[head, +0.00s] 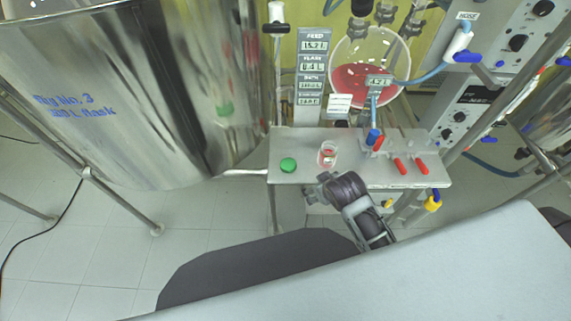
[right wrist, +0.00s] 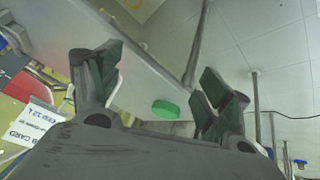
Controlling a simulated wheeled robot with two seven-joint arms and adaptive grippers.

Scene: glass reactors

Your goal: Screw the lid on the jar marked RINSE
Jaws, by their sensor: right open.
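A green lid (head: 288,164) lies flat on the left end of a grey metal shelf (head: 262,150). A small clear jar (head: 327,154) with red in it stands open just right of the lid; its label is too small to read. My right gripper (head: 317,187) is in front of the shelf's front edge, below the jar and right of the lid. In the right wrist view its fingers (right wrist: 160,65) are spread and empty, with the green lid (right wrist: 165,109) showing in the gap, apart from them. The jar is not clear in that view. My left gripper is out of view.
A large steel vessel (head: 110,90) stands left of the shelf. A round flask with red liquid (head: 365,80) hangs behind it. Red-handled valves (head: 402,166) and a blue-capped fitting (head: 375,138) crowd the shelf's right part. A blue hose and control boxes (head: 505,35) are at the right.

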